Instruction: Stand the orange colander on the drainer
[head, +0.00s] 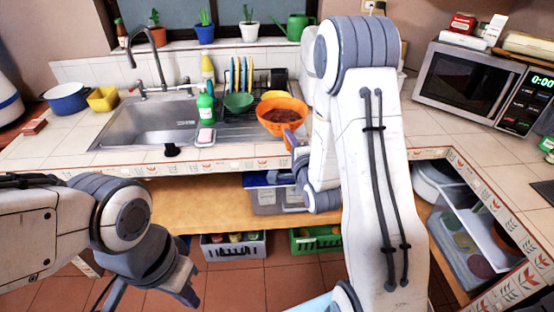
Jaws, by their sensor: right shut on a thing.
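The orange colander (283,127) is held tilted over the front counter edge, just right of the sink, with its dark reddish inside facing up towards me. My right gripper (291,140) is shut on its near side; the arm partly hides the fingers. The dark wire drainer (240,131) stands behind and left of the colander, right of the sink. It carries upright plates (242,72) and a green bowl (238,102). The colander hides part of its right side. My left gripper (152,288) hangs low at the left, empty, its fingers apart.
A sink (150,125) with a tall faucet lies left of the drainer. A green soap bottle (205,107) and a soap dish (205,138) stand between them. A yellow bowl (274,95) is close behind the colander. A microwave (465,85) stands at right.

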